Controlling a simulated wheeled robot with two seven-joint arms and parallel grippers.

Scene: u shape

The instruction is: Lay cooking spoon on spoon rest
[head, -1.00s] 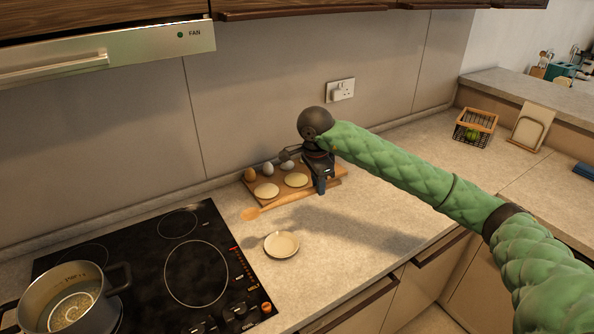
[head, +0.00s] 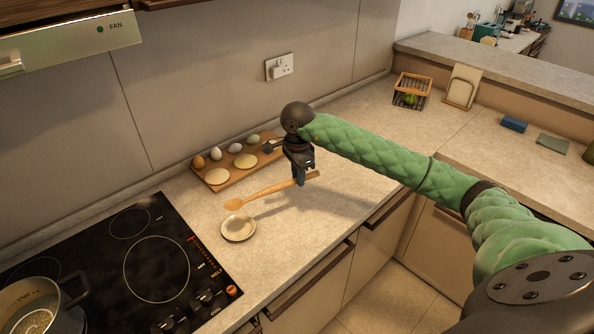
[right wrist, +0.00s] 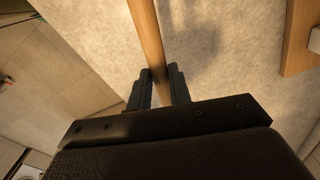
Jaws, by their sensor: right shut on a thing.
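The wooden cooking spoon (head: 264,193) is held by its handle end in my right gripper (head: 306,180), above the counter. Its bowl points left, near the far side of the spoon rest. The right wrist view shows the handle (right wrist: 149,40) running between the two fingers (right wrist: 160,88). The spoon rest, a small round pale dish (head: 238,228), lies on the counter just right of the stove. The spoon bowl appears close above its far edge; I cannot tell the exact height. My left gripper is out of view.
A wooden board (head: 237,174) with several eggs and two pale round pieces lies behind the spoon. The black stove (head: 120,265) with a pot (head: 40,305) is at left. A wire basket (head: 412,91) stands far back.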

